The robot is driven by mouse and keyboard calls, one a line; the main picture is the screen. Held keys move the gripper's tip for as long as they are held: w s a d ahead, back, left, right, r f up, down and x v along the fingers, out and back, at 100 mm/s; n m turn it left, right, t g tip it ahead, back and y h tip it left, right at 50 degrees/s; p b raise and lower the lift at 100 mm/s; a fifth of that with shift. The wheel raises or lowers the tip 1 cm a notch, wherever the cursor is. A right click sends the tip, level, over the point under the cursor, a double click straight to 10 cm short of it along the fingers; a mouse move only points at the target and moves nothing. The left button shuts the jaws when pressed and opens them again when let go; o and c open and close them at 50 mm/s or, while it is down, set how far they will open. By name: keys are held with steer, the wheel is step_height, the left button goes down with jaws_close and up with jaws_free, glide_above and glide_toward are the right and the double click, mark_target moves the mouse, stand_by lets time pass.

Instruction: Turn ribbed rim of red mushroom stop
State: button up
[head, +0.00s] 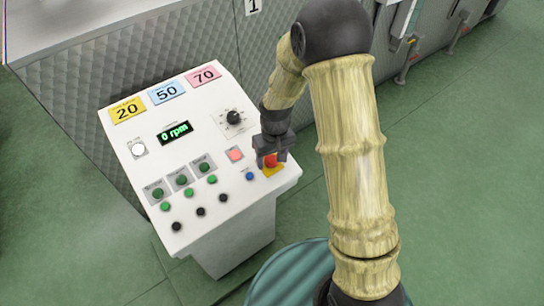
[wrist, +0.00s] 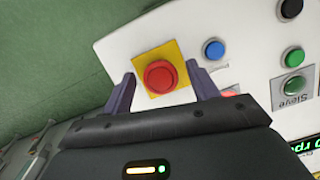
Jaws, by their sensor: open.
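The red mushroom stop (head: 270,161) sits on a yellow square plate at the right front corner of the white control panel. In the wrist view the red mushroom stop (wrist: 161,76) shows its round cap in the middle of the yellow plate (wrist: 175,53). My gripper (head: 272,158) is over the stop in the head view and partly covers it. In the wrist view my gripper (wrist: 160,84) is open, with one dark finger on each side of the stop. Gaps show between the fingers and the cap. The ribbing on the rim is too small to make out.
Green floor (head: 470,200) lies open at right.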

steer(key=c, duration=1)
steer(key=shift+m, duration=0.3)
steer(key=m+y+b, duration=0.1)
steer(key=m, duration=0.3)
steer(key=shift+w+d, duration=0.1)
steer(key=shift+m+y+b, duration=0.6)
steer(key=shift+m, duration=1.1)
